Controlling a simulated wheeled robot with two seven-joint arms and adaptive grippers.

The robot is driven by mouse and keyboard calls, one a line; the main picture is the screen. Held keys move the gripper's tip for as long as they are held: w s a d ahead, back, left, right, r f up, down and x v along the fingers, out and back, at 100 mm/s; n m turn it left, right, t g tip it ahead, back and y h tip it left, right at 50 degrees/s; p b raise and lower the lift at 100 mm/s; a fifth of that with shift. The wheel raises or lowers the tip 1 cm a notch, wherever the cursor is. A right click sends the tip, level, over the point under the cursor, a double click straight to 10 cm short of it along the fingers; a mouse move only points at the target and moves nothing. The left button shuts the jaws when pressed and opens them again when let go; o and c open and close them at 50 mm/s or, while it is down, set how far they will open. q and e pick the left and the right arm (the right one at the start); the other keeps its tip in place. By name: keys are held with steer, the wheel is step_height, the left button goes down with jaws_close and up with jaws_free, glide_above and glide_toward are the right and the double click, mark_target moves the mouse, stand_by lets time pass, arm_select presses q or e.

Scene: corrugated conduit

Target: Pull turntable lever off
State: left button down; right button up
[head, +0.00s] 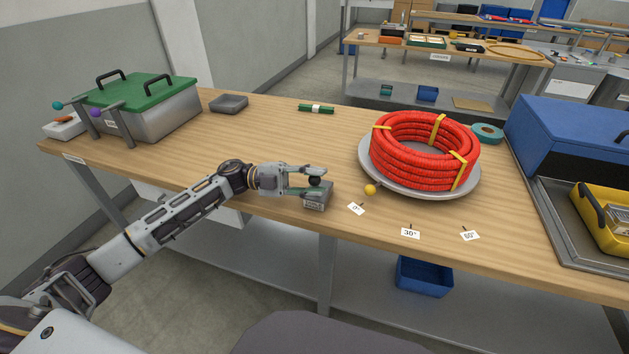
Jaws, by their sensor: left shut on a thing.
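A round grey turntable (402,187) carries a coil of red corrugated conduit (421,150) bound with yellow ties. A yellow ball (370,189) sits at its front left edge. A small grey box (318,197) stands left of it near the table's front edge, with a black lever knob (315,181) above it. My left gripper (318,180) reaches in from the left and is shut on the black knob. The fingers partly hide the knob, and the lever's shaft is not clearly visible. My right gripper is not in view.
Angle cards, including 30° (411,232), lie along the front of the wooden table (270,130). A green-lidded metal box (150,115) stands at left. A blue case (570,145) and a tray with a yellow bin (605,215) are at right. The table's middle back is mostly clear.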

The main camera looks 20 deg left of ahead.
arm_select(q)
steer(key=shift+w+a+r, duration=0.15)
steer(key=shift+w+r, duration=0.05)
steer(key=shift+r, duration=0.1)
steer(key=c, duration=1.3)
jaws_free()
steer(key=shift+o, duration=0.8)
steer(key=shift+f, duration=0.2)
steer(key=shift+s, duration=0.1)
steer(key=a, duration=0.4)
steer(key=a+f, duration=0.1)
steer(key=a, duration=0.6)
steer(key=shift+s+a+f, duration=0.3)
steer(key=shift+a+f, duration=0.05)
